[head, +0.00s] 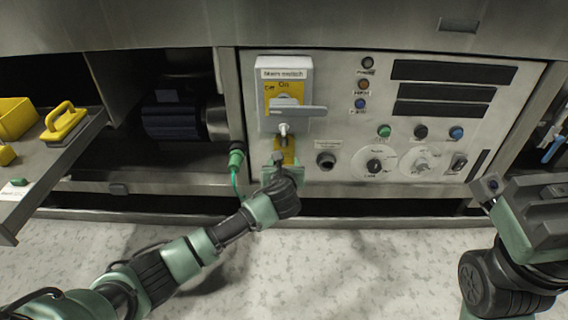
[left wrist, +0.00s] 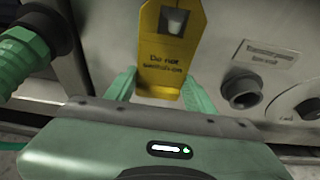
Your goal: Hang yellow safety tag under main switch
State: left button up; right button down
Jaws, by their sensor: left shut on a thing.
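The main switch (head: 270,92) is a white box with a yellow plate and a grey handle turned sideways, on the control panel. A small pale peg (head: 284,129) sticks out below the handle. My left gripper (head: 284,163) is just under it, shut on the yellow safety tag (head: 289,148). In the left wrist view, the tag (left wrist: 165,60) stands upright between the fingers (left wrist: 158,90), reading "Do not switch on". A pale peg-like shape shows in its top hole; I cannot tell whether the tag rests on it. My right gripper (head: 490,184) is at the right edge, its jaws unclear.
A green plug with cable (head: 236,158) is left of the tag, close to my left arm. A round socket (head: 326,160) and knobs (head: 374,166) are to its right. An open drawer (head: 60,160) with yellow things juts out at left.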

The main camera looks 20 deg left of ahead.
pick_arm(q)
jog(key=o, duration=1.4)
jog(key=shift+s+r, duration=0.1)
